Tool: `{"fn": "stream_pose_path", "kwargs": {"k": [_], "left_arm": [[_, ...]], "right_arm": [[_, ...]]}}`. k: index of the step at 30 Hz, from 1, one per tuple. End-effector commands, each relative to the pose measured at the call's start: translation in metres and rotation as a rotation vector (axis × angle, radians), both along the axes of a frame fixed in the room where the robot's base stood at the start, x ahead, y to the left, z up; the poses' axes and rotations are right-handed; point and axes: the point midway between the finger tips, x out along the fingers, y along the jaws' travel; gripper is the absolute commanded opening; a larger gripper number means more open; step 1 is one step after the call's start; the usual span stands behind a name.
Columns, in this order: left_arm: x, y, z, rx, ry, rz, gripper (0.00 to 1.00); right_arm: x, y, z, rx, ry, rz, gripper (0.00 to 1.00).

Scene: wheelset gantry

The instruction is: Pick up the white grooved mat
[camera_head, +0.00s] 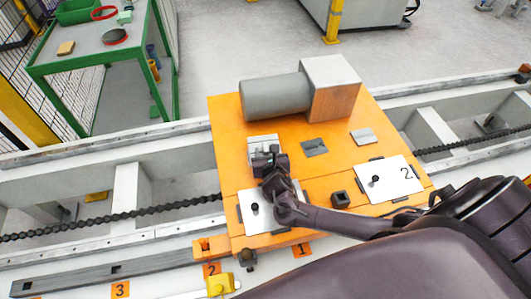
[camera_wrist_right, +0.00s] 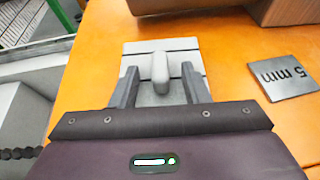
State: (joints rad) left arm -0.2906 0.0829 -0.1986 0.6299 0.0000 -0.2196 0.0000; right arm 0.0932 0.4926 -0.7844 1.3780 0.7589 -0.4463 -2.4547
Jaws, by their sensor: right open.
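A pale, whitish mat with lines across it (camera_head: 262,140) lies on the orange platform, left of its middle. In the right wrist view the mat (camera_wrist_right: 188,47) lies flat, with a grey upright rounded knob (camera_wrist_right: 160,68) at its middle. My right gripper (camera_head: 269,160) is over the near part of the mat and hides some of it. In the wrist view its open fingers (camera_wrist_right: 159,70) stand on either side of the knob, with gaps visible. I cannot tell their exact height above the mat. My left gripper is not in view.
The orange platform (camera_head: 225,125) bears a grey cylinder with a box (camera_head: 330,85), a dark "5 mm" plate (camera_head: 314,147), a light plate (camera_head: 362,136), a white plate marked 2 (camera_head: 398,185) and a small dark block (camera_head: 340,200). A green table (camera_head: 90,50) stands at upper left.

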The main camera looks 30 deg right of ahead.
Motion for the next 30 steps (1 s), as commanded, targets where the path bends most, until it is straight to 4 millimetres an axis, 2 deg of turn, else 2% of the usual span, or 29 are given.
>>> {"fn": "stream_pose_path", "kwargs": {"k": [1,10,19,23,26,30], "left_arm": [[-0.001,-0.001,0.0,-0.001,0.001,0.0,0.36],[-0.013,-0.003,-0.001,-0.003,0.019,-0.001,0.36],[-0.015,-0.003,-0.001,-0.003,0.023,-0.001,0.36],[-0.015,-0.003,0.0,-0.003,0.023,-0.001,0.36],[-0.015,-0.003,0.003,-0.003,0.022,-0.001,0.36],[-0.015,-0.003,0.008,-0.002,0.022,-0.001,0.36]], "right_arm": [[0.0,0.0,0.0,0.0,0.0,0.0,0.38],[0.0,0.0,0.0,0.0,0.0,0.0,0.0],[0.0,0.0,0.001,-0.001,-0.001,-0.001,0.0],[0.0,-0.001,0.009,-0.001,-0.003,0.0,0.0],[0.0,0.0,0.022,0.001,-0.003,-0.001,0.0],[0.0,-0.001,0.056,0.0,-0.005,0.001,0.0]]}}
